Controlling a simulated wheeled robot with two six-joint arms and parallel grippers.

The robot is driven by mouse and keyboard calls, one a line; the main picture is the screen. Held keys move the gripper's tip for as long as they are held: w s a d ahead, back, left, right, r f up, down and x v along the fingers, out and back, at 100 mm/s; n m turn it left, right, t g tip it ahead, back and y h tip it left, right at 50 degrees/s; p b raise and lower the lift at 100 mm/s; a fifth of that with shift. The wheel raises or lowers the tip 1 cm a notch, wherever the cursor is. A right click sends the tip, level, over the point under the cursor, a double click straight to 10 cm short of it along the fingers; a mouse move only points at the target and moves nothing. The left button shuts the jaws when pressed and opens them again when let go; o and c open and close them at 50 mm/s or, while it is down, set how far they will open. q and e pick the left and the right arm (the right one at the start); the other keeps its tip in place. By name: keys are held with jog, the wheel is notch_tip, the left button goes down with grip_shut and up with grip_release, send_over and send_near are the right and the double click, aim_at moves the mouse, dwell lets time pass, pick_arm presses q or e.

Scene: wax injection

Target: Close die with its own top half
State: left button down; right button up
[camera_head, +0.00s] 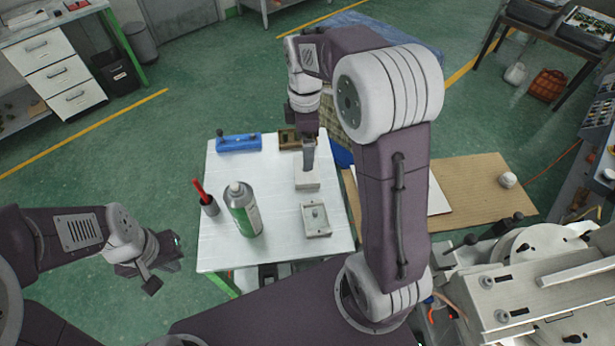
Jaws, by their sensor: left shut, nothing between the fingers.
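An open grey die half (317,221) lies on the white table, with a small rounded shape in its recess. A plain pale block (307,183), which looks like a die top half, is just behind it. My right gripper (309,165) points down at this block, its fingertips at the block's top. I cannot tell whether the fingers are closed on the block, or whether it rests on the table. My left gripper (152,273) is shut and empty, left of the table and away from the dies.
The white table (275,200) also holds a blue die (239,142), a brown die (289,138) partly behind my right gripper, a green-and-white spray can (242,210) and a dark cup (209,206) with a red-handled tool. A machine (530,280) stands at the right. The table's front is mostly clear.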

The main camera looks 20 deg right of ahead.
jog(key=w+f, duration=0.1)
jog(key=w+d+f+b, duration=0.1)
jog(key=f, duration=0.1)
jog(key=w+d+f+b, duration=0.1)
jog(key=f, duration=0.1)
jog(key=shift+f, duration=0.2)
jog(key=shift+s+a+r, duration=0.15)
jog(key=shift+s+a, duration=0.05)
jog(key=shift+a, duration=0.05)
notch_tip(320, 180, down, 4)
jog(key=shift+s+r, duration=0.1)
jog(key=shift+r, duration=0.15)
jog(key=shift+d+f, duration=0.1)
jog(key=shift+f, duration=0.1)
jog(key=f, duration=0.4)
jog(key=shift+a+f, duration=0.2)
jog(key=shift+a, duration=0.05)
jog(key=shift+f, duration=0.4)
jog(key=shift+r, duration=0.1)
jog(key=c, duration=0.8)
pick_arm(q)
notch_tip(320, 180, down, 3)
jog(key=shift+f, duration=0.2)
pick_arm(e)
jog(key=c, duration=0.6)
